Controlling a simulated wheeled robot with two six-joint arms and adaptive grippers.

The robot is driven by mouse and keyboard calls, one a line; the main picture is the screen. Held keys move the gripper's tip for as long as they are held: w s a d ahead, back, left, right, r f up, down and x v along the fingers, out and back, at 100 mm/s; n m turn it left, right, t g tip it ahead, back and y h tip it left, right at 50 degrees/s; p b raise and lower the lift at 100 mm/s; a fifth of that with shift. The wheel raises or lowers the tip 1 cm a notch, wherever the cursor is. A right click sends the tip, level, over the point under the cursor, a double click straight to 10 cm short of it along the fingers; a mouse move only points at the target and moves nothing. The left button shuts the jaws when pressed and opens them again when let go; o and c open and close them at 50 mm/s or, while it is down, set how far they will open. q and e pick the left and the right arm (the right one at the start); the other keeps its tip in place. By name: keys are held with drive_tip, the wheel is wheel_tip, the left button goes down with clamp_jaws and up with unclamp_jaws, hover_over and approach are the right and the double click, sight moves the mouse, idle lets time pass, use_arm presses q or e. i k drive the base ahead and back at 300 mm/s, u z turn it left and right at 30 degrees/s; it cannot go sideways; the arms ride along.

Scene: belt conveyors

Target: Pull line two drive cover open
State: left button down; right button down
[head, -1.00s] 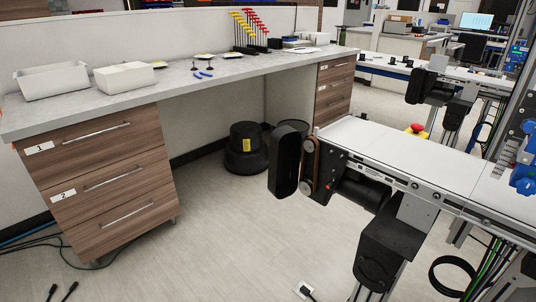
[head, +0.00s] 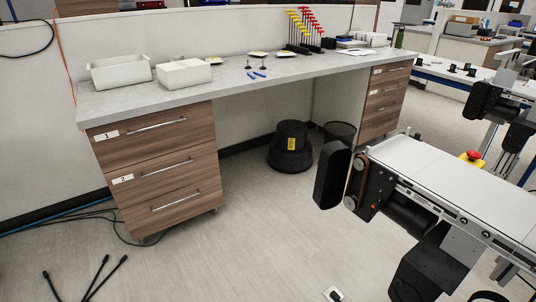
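A black, rounded, elongated drive cover (head: 332,175) stands at the near left end of the closest conveyor (head: 432,170). It stands out to the side of the drive, with a gap between them, and the brown drive belt and its pulleys (head: 356,182) are exposed. A second conveyor at the right edge has a black cover-like part (head: 482,101) at its end; I cannot tell whether that one is open. No line number is readable on either conveyor. Neither of my grippers is in view.
A workbench (head: 240,78) with wooden drawers (head: 160,167) runs along the left and back. A black step stool (head: 290,148) and a bin (head: 340,132) stand under it. A red emergency button (head: 471,156) sits beside the conveyor.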

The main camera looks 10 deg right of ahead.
sight(329, 175)
drive_tip(key=u, duration=0.1)
drive_tip(key=i, duration=3.25)
drive_tip(key=z, duration=4.25)
